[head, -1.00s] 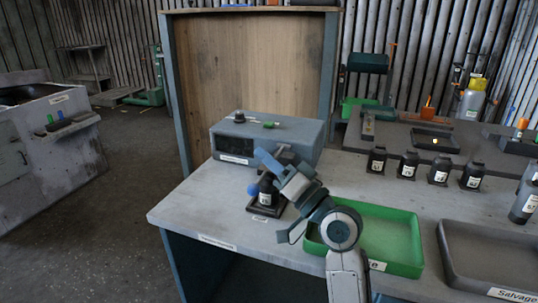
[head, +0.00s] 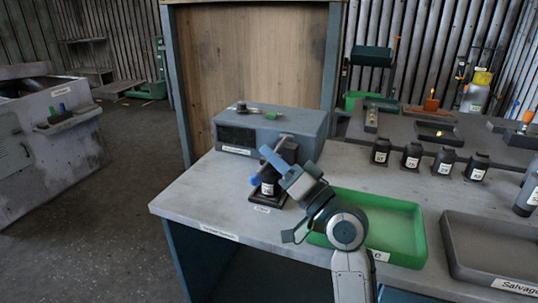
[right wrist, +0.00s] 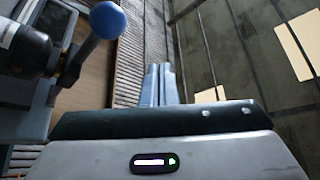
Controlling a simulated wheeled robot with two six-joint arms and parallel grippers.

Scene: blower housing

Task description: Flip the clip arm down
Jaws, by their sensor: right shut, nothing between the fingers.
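A black bottle with a white label (head: 268,187) stands in a small dark fixture (head: 266,204) on the grey bench. The clip arm's blue ball knob (head: 255,180) shows just left of the bottle. In the right wrist view the knob (right wrist: 107,20) sits at the end of a dark lever beside the bottle (right wrist: 22,45). My right gripper (head: 268,156) is over the bottle, its blue fingers shut and empty. In the right wrist view the fingertips (right wrist: 160,72) are to the right of the knob, with a visible gap. The gripper partly hides the fixture. My left gripper is not in view.
A grey box machine (head: 268,125) stands directly behind the fixture. A green tray (head: 385,228) lies right of it, partly behind my right arm. A dark tray (head: 490,245) and several black bottles (head: 411,156) are farther right. The bench's left end (head: 190,205) is clear.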

